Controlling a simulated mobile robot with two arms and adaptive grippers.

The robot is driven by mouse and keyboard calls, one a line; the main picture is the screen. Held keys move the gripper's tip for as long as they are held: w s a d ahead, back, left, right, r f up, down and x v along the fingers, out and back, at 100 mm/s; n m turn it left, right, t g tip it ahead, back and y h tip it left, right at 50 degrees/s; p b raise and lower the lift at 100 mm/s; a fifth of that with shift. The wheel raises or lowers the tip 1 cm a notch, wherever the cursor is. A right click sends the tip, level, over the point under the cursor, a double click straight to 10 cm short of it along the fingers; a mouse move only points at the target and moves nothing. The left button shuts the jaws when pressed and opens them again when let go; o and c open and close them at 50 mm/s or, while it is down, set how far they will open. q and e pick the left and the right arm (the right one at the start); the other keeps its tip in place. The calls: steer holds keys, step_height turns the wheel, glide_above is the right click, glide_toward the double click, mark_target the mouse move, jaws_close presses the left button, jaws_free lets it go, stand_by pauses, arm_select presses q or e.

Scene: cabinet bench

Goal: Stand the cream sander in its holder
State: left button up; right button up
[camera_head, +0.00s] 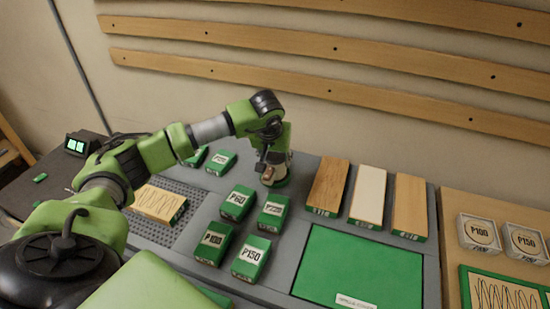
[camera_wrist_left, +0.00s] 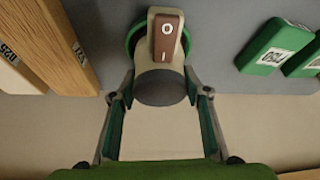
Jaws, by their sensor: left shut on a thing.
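The cream sander (camera_head: 279,159) stands about upright at the back of the grey bench, below my left arm. My left gripper (camera_head: 268,150) is shut on its upper body from above. In the left wrist view, the sander (camera_wrist_left: 146,58) shows a brown switch marked O and I and a dark grey round end between the fingers of my left gripper (camera_wrist_left: 160,95). A green round rim (camera_wrist_left: 131,38) surrounds its far end; I cannot tell whether this is its own base or the holder. My right gripper is out of view.
Several green-and-white grit boxes (camera_head: 238,203) stand just in front and left. Three boards (camera_head: 368,195) stand to the right, behind a green mat (camera_head: 365,267). A perforated grey plate with a scribbled board (camera_head: 158,203) lies left. Slatted wall behind.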

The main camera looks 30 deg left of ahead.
arm_select(q)
steer(key=shift+w+f, duration=0.1)
steer(key=o, duration=1.2)
steer(key=shift+c, duration=0.2)
steer(key=shift+f, duration=0.1)
steer(key=v, duration=1.2)
